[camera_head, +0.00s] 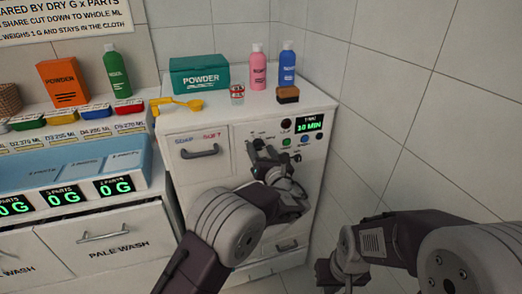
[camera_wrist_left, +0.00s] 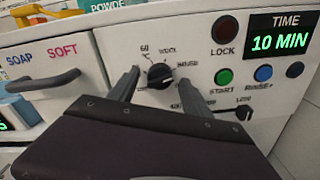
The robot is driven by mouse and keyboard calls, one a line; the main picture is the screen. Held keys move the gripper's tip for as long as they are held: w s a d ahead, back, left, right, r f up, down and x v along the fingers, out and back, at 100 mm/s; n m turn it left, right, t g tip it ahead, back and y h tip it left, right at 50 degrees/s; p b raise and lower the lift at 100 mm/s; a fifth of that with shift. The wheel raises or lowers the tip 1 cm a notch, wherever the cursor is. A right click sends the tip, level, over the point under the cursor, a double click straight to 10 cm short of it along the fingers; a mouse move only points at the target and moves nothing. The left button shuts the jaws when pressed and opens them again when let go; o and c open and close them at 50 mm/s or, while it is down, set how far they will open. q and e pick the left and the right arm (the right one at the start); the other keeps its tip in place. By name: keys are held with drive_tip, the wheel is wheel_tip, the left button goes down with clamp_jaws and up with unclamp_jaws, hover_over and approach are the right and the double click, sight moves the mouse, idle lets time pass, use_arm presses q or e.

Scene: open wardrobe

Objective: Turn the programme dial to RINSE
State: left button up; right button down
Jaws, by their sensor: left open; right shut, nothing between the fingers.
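The programme dial (camera_wrist_left: 160,76) is a round black knob on the white machine's front, with small labels around it. 60 °C and WOOL are readable; the labels to the right are too blurred to read surely, and I cannot tell where its pointer stands. My left gripper (camera_head: 262,150) is open at the panel. In the left wrist view its two fingers (camera_wrist_left: 158,84) stand on either side of the dial; I cannot tell whether they touch it. My right gripper (camera_head: 329,272) is shut and empty, low at the right, away from the panel.
The time display (camera_wrist_left: 278,42) reads 10 MIN. A drawer handle (camera_head: 198,152) juts out left. A tiled wall stands right.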

use_arm(q)
drive_tip(key=v, duration=0.8)
drive_tip(key=shift+s, duration=0.3)
drive_tip(key=shift+d, duration=0.1)
